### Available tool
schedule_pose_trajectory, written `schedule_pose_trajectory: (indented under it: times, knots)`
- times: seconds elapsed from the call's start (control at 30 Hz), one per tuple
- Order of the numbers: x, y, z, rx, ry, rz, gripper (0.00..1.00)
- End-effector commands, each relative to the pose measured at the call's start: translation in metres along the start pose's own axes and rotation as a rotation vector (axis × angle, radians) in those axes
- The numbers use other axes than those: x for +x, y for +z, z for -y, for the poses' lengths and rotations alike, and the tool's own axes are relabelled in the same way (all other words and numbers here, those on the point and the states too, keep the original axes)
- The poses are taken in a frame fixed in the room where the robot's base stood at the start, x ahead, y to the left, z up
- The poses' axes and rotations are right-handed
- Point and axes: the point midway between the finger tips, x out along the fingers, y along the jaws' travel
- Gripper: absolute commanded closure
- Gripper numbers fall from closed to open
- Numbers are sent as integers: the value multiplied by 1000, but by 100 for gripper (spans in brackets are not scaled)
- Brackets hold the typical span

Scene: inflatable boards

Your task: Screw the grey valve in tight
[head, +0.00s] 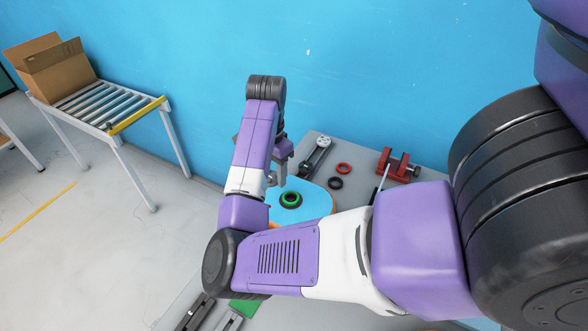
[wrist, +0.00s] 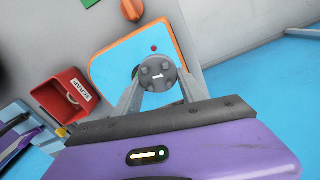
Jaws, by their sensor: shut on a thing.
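The grey valve (wrist: 158,74) is a round, lobed cap with a white mark on top, seen in the wrist view. My gripper (wrist: 158,88) is shut on it, one finger on each side. Behind it lies the inflatable board (wrist: 108,68), blue with an orange rim and a small red dot. The board (head: 316,205) also shows in the head view, with a green ring with a dark centre (head: 290,199) on it. My gripper (head: 272,183) is beside that ring there, partly hidden by my arm. I cannot tell how deep the valve sits.
A red bin (wrist: 62,95) with a white label stands left of the board in the wrist view. On the grey table are a red ring (head: 343,167), a black ring (head: 335,183) and a red clamp-like tool (head: 399,165). The blue wall (head: 390,80) rises close behind.

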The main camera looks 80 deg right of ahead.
Motion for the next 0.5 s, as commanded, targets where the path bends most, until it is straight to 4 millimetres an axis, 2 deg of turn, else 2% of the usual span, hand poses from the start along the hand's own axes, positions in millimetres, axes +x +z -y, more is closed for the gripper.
schedule_pose_trajectory:
  times: [0.03, 0.1, 0.2, 0.5]
  knots:
    - [-3, -12, -11, 85, -2, 0, 92]
    - [-4, -25, -24, 182, -3, 1, 92]
    - [-4, -35, -37, 269, -1, 0, 92]
    - [-4, -39, -43, 309, -1, 0, 92]
